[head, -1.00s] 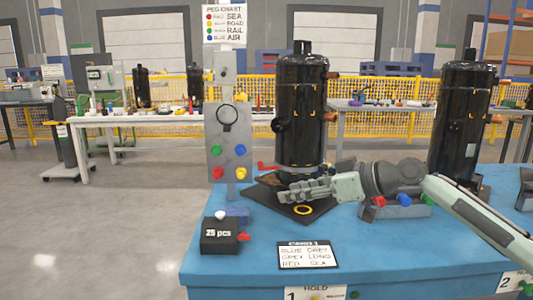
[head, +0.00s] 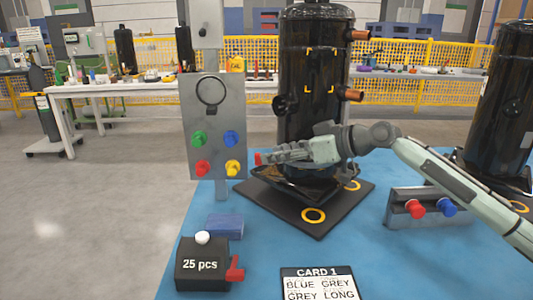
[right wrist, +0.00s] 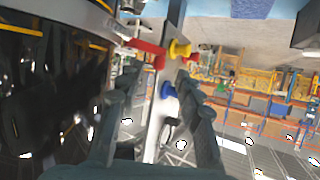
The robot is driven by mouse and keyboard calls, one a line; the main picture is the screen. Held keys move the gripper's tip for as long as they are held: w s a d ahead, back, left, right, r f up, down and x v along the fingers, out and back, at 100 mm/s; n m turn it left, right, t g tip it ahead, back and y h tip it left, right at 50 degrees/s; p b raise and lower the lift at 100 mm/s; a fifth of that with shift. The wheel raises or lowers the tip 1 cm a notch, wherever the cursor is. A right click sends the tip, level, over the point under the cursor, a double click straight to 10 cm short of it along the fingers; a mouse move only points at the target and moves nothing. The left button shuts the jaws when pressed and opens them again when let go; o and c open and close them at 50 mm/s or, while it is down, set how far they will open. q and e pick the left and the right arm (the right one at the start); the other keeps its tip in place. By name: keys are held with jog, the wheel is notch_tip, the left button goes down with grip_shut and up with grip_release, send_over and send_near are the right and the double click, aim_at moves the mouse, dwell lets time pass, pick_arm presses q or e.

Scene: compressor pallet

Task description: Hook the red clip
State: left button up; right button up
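The red clip (head: 257,158) shows as a small red piece just left of my right gripper's fingertips, low on the black compressor (head: 316,60). In the right wrist view the red clip (right wrist: 146,47) is a bar at the end of a pale band (right wrist: 100,22) on the compressor. My right gripper (head: 272,154) reaches in from the right across the compressor's lower front. In the wrist view its two fingers (right wrist: 156,82) are apart, with the clip just beyond the tips; contact cannot be told. My left gripper is not in view.
A grey board (head: 214,120) with green, blue, red and yellow pegs stands left of the compressor. A black box (head: 203,264) marked 25 pcs, a blue block (head: 225,226) and a card (head: 318,284) lie in front. A peg holder (head: 430,207) and second compressor (head: 498,115) stand right.

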jog(key=x, duration=0.3)
jog(key=shift+w+a+f, duration=0.1)
jog(key=shift+w+a, duration=0.1)
jog(key=shift+c, duration=0.3)
grip_shut()
